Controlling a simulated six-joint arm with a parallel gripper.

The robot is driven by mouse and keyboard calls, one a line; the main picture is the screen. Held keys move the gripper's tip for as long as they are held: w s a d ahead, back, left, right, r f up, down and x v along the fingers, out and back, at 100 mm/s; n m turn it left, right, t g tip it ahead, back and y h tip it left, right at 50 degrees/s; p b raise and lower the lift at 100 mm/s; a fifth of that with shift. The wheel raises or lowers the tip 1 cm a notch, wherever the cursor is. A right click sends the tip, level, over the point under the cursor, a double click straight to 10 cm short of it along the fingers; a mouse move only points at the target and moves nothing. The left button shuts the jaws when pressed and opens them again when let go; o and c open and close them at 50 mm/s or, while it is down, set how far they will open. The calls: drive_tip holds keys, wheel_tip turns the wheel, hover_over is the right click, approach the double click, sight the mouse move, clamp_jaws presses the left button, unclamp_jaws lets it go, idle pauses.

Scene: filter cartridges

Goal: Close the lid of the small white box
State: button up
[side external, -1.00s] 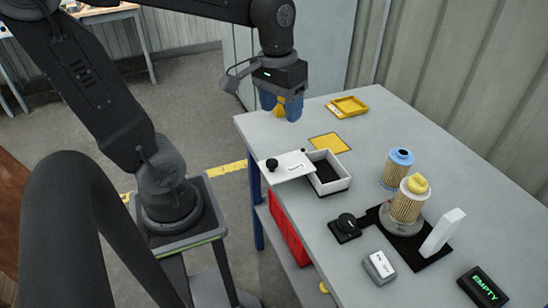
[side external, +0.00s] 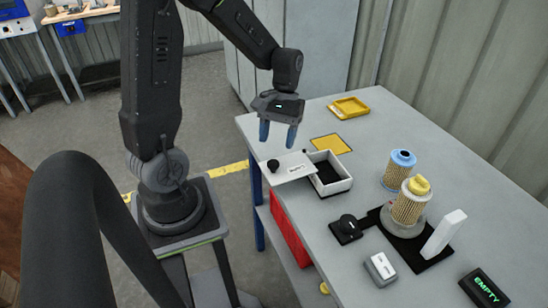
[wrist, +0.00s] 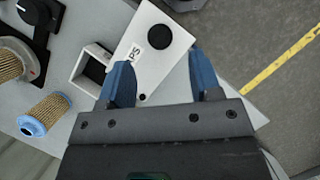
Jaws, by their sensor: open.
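The small white box (side external: 341,182) stands on the grey table with its dark inside partly exposed. Its flat white lid (side external: 291,170) is offset to the left, reaching over the table's edge. The lid has a round black knob (side external: 272,165) near its outer end and dark lettering. In the wrist view the lid (wrist: 150,66) lies ahead of the fingers, its knob (wrist: 159,37) beyond the tips, and the box (wrist: 81,78) is to the left. My gripper (side external: 278,143) is open and empty above the lid; its blue fingers (wrist: 160,62) point toward it.
A blue-capped filter (side external: 398,170) and a yellow-capped filter (side external: 409,203) stand to the right, near a black dial (side external: 346,229) and a white upright block (side external: 443,234). A yellow tray (side external: 349,107) and yellow square (side external: 330,145) lie behind the box.

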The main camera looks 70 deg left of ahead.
sight(274, 162)
drive_tip(key=x, duration=0.5)
drive_tip(key=shift+s+d+f, duration=0.1)
drive_tip(key=shift+f, duration=0.25)
drive_tip(key=shift+c, duration=0.3)
clamp_jaws()
